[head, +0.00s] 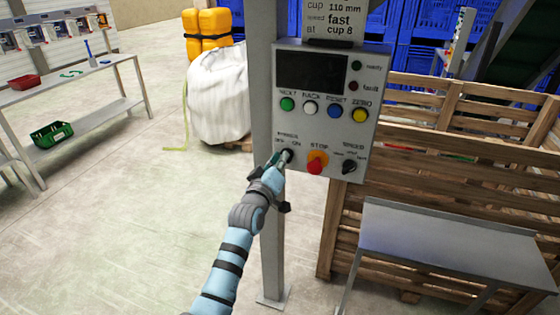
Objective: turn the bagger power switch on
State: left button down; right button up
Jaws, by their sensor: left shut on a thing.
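The control panel (308,82) is a light grey box on a grey post, with a dark display at its top. The power switch (288,155) is a dark rotary knob at its lower left, under small OFF/ON lettering, and is partly covered by my gripper. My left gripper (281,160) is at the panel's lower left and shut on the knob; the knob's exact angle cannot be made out. My right gripper is not in view.
Green, white, blue and yellow buttons (311,108) sit above the knob. A red stop button (316,163) and a black speed knob (349,167) are to its right. A grey table (450,240) and wooden crates (470,190) stand at the right. Open floor lies at the left.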

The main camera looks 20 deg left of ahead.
pick_arm(q)
jog(key=shift+m, duration=0.3)
jog(key=shift+d+f+m+p, duration=0.15)
jog(key=shift+d+m, duration=0.1)
jog(key=shift+m, duration=4.05)
jog(key=shift+d+r+m+p, duration=0.15)
jog(key=shift+d+m, duration=0.1)
jog(key=shift+m, duration=4.05)
jog(key=shift+f, duration=0.1)
jog(key=c, duration=1.7)
grip_release()
